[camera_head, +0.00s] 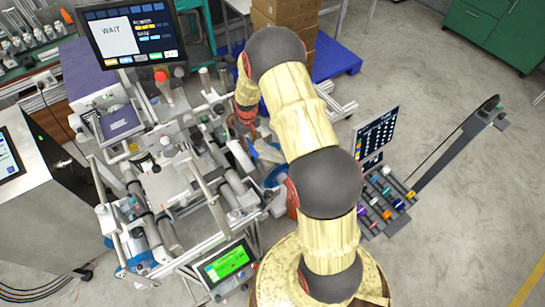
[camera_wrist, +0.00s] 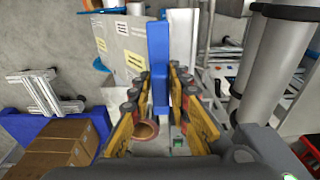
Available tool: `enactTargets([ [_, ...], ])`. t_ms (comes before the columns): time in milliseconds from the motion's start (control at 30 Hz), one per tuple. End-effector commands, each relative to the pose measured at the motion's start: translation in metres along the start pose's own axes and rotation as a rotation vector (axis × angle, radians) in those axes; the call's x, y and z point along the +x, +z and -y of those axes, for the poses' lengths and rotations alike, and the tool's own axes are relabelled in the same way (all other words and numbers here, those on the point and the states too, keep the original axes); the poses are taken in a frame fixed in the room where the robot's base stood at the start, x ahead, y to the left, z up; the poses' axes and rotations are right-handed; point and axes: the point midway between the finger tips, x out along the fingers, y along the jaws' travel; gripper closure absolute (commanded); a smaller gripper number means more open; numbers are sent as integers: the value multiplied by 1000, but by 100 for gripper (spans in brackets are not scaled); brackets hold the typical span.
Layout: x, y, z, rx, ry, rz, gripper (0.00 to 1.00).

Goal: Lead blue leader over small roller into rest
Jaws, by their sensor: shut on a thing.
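The blue leader (camera_wrist: 158,65) is a flat, upright blue strip in the wrist view. My gripper (camera_wrist: 160,92) is shut on it, with the yellow and black fingers on either side. In the head view my gripper (camera_head: 246,138) is beside the right side of the machine, partly hidden by my arm. Silver rollers (camera_wrist: 268,62) stand close on the right in the wrist view. Several rollers (camera_head: 228,185) also show on the machine in the head view. I cannot tell which is the small roller, nor make out the rest.
A screen reading WAIT (camera_head: 125,32) stands at the back of the machine, and a green display (camera_head: 226,262) at its front. Cardboard boxes (camera_wrist: 58,143) stand on a blue pallet. A rack of coloured spools (camera_head: 385,205) is at right. Open floor lies beyond it.

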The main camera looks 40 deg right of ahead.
Motion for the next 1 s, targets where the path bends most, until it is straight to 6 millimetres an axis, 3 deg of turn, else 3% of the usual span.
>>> enactTargets([
  [1000, -30, -3, 29, -2, 0, 0, 100],
])
